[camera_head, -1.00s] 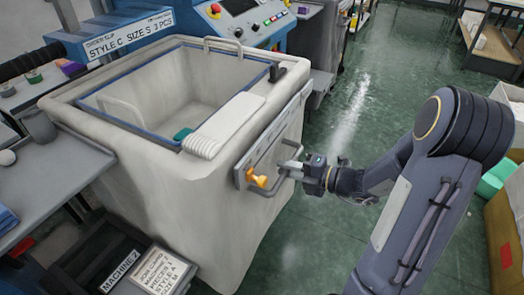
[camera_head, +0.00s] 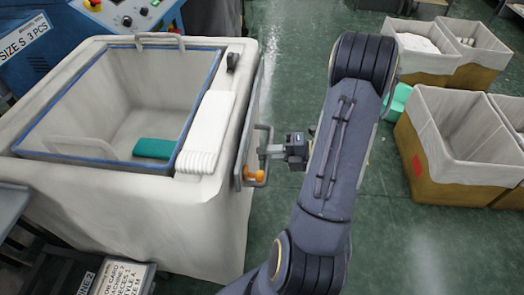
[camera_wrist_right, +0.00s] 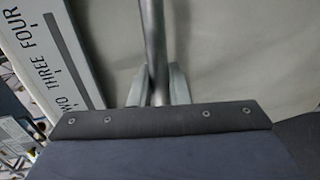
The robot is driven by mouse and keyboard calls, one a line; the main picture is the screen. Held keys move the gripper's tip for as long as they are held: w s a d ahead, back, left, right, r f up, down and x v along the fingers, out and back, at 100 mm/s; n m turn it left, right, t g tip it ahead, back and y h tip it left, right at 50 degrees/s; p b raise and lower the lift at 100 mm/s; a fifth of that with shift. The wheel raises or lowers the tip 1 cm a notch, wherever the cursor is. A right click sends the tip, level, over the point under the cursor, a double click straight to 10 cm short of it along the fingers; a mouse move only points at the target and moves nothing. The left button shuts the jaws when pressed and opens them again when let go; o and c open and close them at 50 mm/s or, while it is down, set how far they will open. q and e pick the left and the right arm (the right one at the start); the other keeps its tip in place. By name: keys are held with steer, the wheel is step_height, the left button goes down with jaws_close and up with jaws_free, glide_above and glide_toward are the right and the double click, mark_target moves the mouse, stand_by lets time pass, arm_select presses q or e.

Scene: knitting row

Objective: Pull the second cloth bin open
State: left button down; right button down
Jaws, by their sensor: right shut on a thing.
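A large pale cloth bin (camera_head: 225,235) stands at the left in the head view. Its open inside has a blue rim, and a teal folded piece lies in it. A grey bar handle (camera_head: 244,152) stands out from a panel on its right side, with an orange knob (camera_head: 254,175) by its lower end. My right gripper (camera_head: 263,151) is shut on this handle. In the right wrist view the handle bar (camera_wrist_right: 153,40) runs between the two fingers (camera_wrist_right: 157,85). The panel there reads TWO THREE FOUR. I cannot tell which bin counts as second. My left gripper is not in view.
Open fabric bins (camera_head: 440,175) with tan lower parts stand on the right, beyond my right arm. A teal block (camera_head: 397,100) is beside them. The green floor (camera_head: 290,50) between them and the large bin is clear. A blue machine (camera_head: 120,15) is at the back left.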

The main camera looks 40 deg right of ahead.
steer(key=c, duration=1.4)
jaws_free()
steer(key=v, duration=0.8)
steer(key=shift+p, duration=0.3)
